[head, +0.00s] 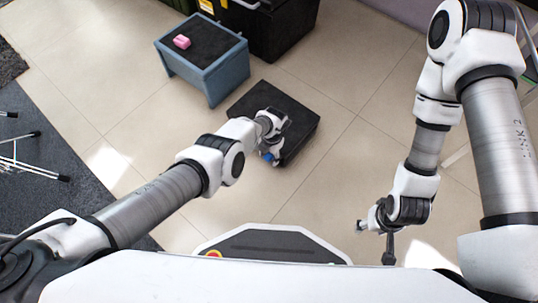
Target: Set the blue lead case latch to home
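A small blue thing (267,157) shows at the fingertips of my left gripper (270,152), over the near left edge of a low black box or pad (307,112). It may be part of the blue lead case; a latch cannot be made out. The gripper hides much of it, and I cannot tell whether the fingers grip it or only touch it. My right gripper (376,240) hangs over the floor at the lower right, apart from the black box. Its fingers look spread and empty.
A blue-grey stool (212,75) with a dark top carries a pink block (182,41). A large black case (272,28) stands behind it. Metal legs (35,168) stand on the dark rug (70,200) at left. Tiled floor (340,170) is clear right of the black box.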

